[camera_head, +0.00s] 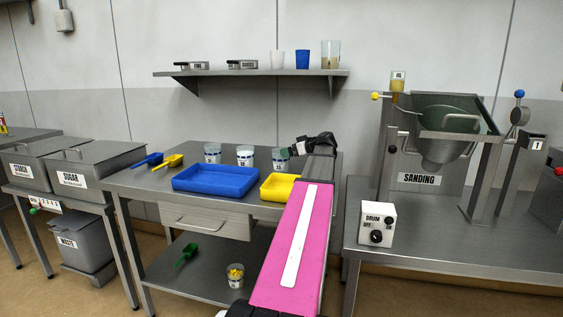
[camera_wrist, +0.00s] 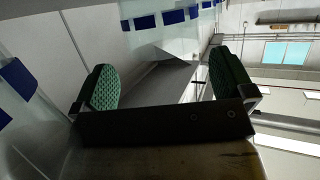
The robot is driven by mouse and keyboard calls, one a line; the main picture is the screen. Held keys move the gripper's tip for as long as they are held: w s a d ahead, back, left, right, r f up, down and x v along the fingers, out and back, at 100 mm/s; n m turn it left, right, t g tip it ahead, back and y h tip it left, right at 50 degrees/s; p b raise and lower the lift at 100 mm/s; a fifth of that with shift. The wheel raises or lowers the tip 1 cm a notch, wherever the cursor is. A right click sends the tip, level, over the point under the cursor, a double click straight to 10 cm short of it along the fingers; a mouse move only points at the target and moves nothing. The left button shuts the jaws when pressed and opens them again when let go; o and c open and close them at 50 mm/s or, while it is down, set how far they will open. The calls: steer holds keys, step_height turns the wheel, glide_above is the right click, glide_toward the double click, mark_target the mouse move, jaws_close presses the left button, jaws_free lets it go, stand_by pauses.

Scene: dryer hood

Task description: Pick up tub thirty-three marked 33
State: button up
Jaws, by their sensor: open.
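Three clear tubs with blue-and-white labels stand in a row at the back of the middle table: a left tub (camera_head: 212,153), a middle tub (camera_head: 245,156) and a right tub (camera_head: 279,159). Their numbers are too small to read, so I cannot tell which is 33. My gripper (camera_head: 297,147) is open beside the right tub, at its upper right. In the wrist view my gripper (camera_wrist: 168,85) shows two green pads wide apart with nothing held between them. A clear tub wall with blue label patches (camera_wrist: 18,78) lies left of the pads, and more blue patches (camera_wrist: 145,22) show above.
A blue tray (camera_head: 215,181) and a yellow tray (camera_head: 279,187) lie in front of the tubs. Blue and yellow scoops lie left. A wall shelf (camera_head: 262,73) hangs above. Another tub (camera_head: 235,275) with yellow contents stands on the lower shelf. The sanding machine (camera_head: 425,160) stands right.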

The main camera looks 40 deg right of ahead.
steer(key=shift+r+x, duration=0.1)
steer(key=shift+x, duration=1.25)
steer(key=shift+r+x, duration=0.15)
steer(key=shift+x, duration=1.15)
steer(key=shift+a, duration=0.15)
steer(key=c, duration=0.6)
